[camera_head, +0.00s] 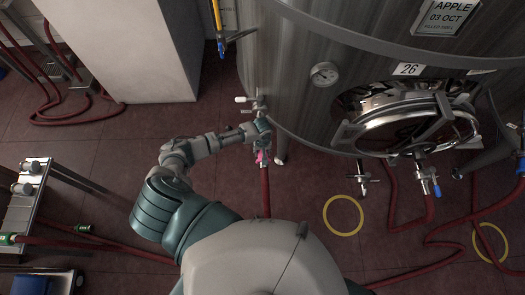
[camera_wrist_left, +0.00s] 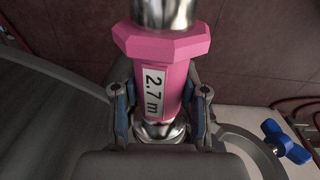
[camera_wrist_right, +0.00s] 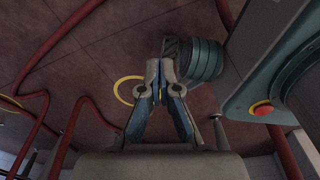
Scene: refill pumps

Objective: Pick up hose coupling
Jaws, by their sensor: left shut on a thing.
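A pink hose coupling (camera_wrist_left: 160,68) with a "2.7 m" label and metal ends fills the middle of the left wrist view. My left gripper (camera_wrist_left: 160,105) is shut on it, one finger pad on each side. In the head view the coupling (camera_head: 262,157) is a small pink patch at my left gripper (camera_head: 262,142), with a red hose (camera_head: 265,190) running down from it. It is close to the tank's lower left valve (camera_head: 255,100). My right gripper (camera_wrist_right: 162,90) shows only in the right wrist view, shut and empty, its tips together above the floor.
A large steel tank (camera_head: 290,60) with a round hatch (camera_head: 410,122) takes the upper right. Red hoses (camera_head: 430,208) and yellow floor rings (camera_head: 343,215) lie on the tiles. A trolley (camera_head: 22,205) with fittings stands at left. A white block (camera_head: 120,50) stands behind.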

